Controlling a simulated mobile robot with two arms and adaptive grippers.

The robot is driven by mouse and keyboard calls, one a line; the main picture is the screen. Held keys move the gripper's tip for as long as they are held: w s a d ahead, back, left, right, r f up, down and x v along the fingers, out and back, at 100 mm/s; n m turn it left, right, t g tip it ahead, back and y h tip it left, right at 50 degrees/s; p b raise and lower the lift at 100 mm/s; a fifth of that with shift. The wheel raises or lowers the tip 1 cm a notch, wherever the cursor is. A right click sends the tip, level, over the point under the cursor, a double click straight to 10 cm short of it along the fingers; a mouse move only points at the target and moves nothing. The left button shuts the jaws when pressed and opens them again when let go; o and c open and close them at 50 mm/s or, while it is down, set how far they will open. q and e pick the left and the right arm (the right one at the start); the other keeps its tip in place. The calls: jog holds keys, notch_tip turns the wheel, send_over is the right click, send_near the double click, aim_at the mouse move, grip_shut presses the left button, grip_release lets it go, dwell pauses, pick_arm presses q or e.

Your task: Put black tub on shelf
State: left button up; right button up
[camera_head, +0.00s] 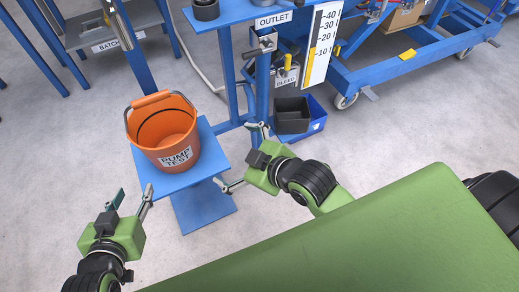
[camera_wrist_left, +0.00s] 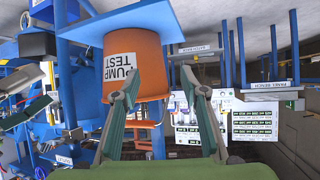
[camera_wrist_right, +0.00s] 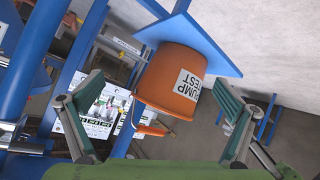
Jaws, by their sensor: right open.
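A black tub (camera_head: 292,115) stands low beside the blue frame in the head view, next to a blue bin (camera_head: 317,121). My right gripper (camera_head: 238,157) is open and empty, to the left of and nearer than the black tub, not touching it. My left gripper (camera_head: 133,194) is open and empty, further left, near the front of an orange bucket. A blue shelf (camera_head: 235,14) is at the top of the head view, with a dark round container (camera_head: 206,10) on its left part. I cannot clearly make out the black tub in either wrist view.
The orange bucket (camera_head: 163,130), labelled PUMP TEST, stands on a low blue stand (camera_head: 212,153) between my grippers. Blue frame posts and a white scale (camera_head: 320,45) rise behind the tub. A blue wheeled frame (camera_head: 430,45) is at right. Grey floor is free right of the tub.

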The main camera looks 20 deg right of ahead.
jog(key=s+d+m+t+h, duration=0.1)
jog(key=s+d+m+h, duration=0.1)
jog(key=d+m, duration=0.3)
jog(key=shift+s+d+r+m, duration=0.25)
jog(key=shift+r+m, duration=0.2)
jog(key=shift+m, duration=0.55)
